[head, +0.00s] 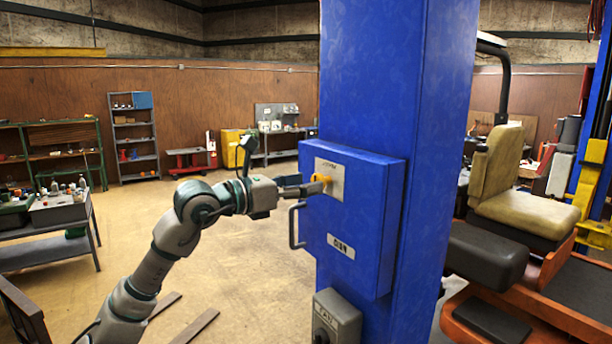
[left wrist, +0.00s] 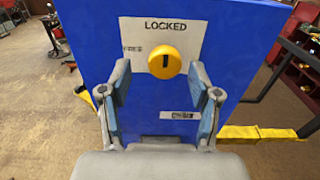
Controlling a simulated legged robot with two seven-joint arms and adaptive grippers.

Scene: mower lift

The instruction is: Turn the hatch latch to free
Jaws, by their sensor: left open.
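The hatch latch is a round yellow knob (left wrist: 165,62) with a dark slot mark, on a pale plate (left wrist: 190,38) that reads LOCKED at its top. In the head view the yellow latch (head: 323,179) sits on the front of the blue hatch box (head: 372,215), partly hidden by my gripper. My left gripper (left wrist: 159,80) is open, with its fingers to the left and right of the knob in the left wrist view. In the head view the left gripper (head: 312,188) reaches the latch from the left; I cannot tell whether it touches. My right gripper is not in view.
The box is on a thick blue column (head: 410,60). A bar handle (head: 293,226) juts from its left edge below my gripper. A grey control box (head: 337,318) is lower on the column. A mower seat (head: 520,200) stands at right. The floor at left is mostly open.

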